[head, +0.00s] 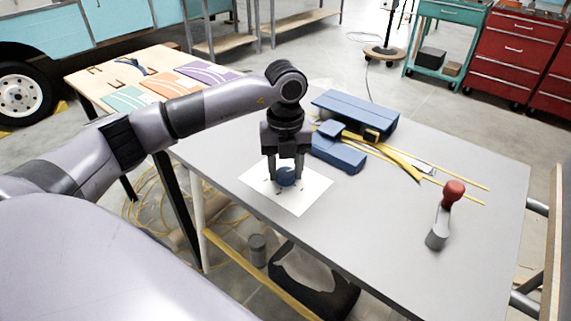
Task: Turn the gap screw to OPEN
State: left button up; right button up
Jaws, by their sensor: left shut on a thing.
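A round blue knob, which seems to be the gap screw (287,177), sits on a white marked sheet (300,201) on the grey table. My left gripper (286,178) points straight down over it, with one finger on each side, shut on the knob. Any dial marks under the gripper are too small or hidden to read. A blue device (338,152) with a long blue box (356,114) behind it stands to the right of the gripper, with yellow strips running from it. My right gripper is not in view.
A grey lever with a red ball knob (453,190) stands at the right of the grey table (400,265). The table's front middle is clear. A wooden table with coloured panels (165,88) stands behind left, and a red tool chest (515,49) behind right.

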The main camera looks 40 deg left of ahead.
aim_at(285, 173)
pick_arm(q)
jog(key=shift+r+n+p, duration=0.1)
jog(key=shift+n+p, duration=0.35)
jog(key=shift+n, duration=1.85)
jog(key=o, duration=1.1)
jog(key=shift+c, duration=0.2)
jog(key=shift+r, duration=3.55)
jog(key=shift+s, duration=0.1)
